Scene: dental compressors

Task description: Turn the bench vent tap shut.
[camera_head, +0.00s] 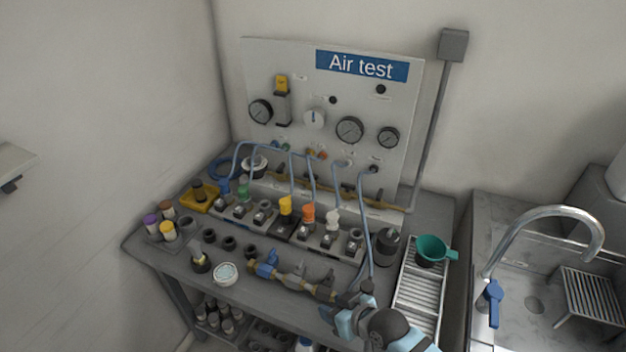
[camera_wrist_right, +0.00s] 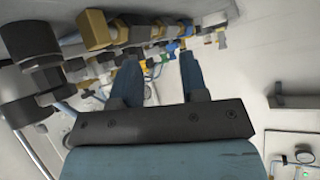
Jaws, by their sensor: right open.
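A brass and grey pipe assembly (camera_head: 293,276) lies along the front edge of the grey bench. A blue-handled tap (camera_head: 266,267) sits at its left end; I take this to be the bench vent tap. The position of its handle is too small to read. My right gripper (camera_head: 336,312) is at the bench's front edge, by the right end of the assembly and apart from the blue tap. In the right wrist view the two dark blue fingers (camera_wrist_right: 158,62) are spread with nothing held between them. A small blue part (camera_wrist_right: 172,46) shows beyond the fingers. My left gripper is not in view.
An "Air test" panel (camera_head: 330,95) with gauges stands behind the bench. Blue hoses (camera_head: 363,215) run down to fittings, one close by my right gripper. A drain rack (camera_head: 420,290) with a green funnel (camera_head: 433,249) is at right, then a sink tap (camera_head: 548,212). A white round dish (camera_head: 226,272) sits front left.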

